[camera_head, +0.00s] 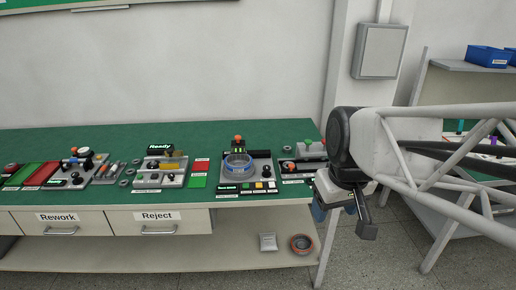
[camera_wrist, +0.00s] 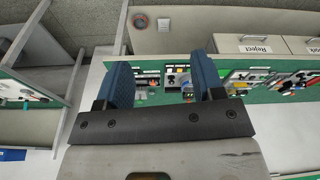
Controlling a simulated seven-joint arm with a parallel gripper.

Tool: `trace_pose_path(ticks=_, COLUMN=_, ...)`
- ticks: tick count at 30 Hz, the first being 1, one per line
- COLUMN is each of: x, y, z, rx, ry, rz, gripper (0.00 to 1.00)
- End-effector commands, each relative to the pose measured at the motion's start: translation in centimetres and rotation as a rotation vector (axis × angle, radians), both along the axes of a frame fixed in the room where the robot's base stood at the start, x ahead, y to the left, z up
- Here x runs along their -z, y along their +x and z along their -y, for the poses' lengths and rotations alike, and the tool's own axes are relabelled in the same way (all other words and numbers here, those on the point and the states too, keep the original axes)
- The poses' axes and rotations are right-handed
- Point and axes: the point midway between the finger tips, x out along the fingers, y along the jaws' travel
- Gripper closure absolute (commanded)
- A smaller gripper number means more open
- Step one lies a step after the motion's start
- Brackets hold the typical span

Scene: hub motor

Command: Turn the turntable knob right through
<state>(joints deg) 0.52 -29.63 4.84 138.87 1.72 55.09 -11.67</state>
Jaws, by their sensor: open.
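A station with a round blue-rimmed part (camera_head: 237,166), which looks like the turntable, stands on the green bench top. An orange-topped knob (camera_head: 238,140) rises behind the blue rim; I cannot tell whether this is the turntable knob. My gripper (camera_head: 342,220) hangs off the bench's right end, to the right of this station and well apart from it. In the wrist view my gripper (camera_wrist: 163,72) shows two blue fingers spread wide with nothing between them. The bench stations appear small and distant beyond the fingers, so the knob's details are too small to make out.
Further left are a station under a "Ready" sign (camera_head: 160,147) and red and green trays. Drawers marked Rework (camera_head: 58,217) and Reject (camera_head: 157,216) are below. The air above the bench is clear.

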Motion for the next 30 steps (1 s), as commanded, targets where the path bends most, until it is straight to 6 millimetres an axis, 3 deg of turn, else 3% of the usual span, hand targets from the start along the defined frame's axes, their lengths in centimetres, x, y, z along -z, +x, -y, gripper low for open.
trace_pose_path(ticks=15, x=-1.5, y=11.9, z=-0.8, rx=-0.344, ry=0.007, rz=-0.054, gripper=0.38)
trace_pose_path(ticks=30, x=-0.3, y=23.5, z=-1.7, rx=-0.678, ry=0.035, rz=-0.078, gripper=0.38)
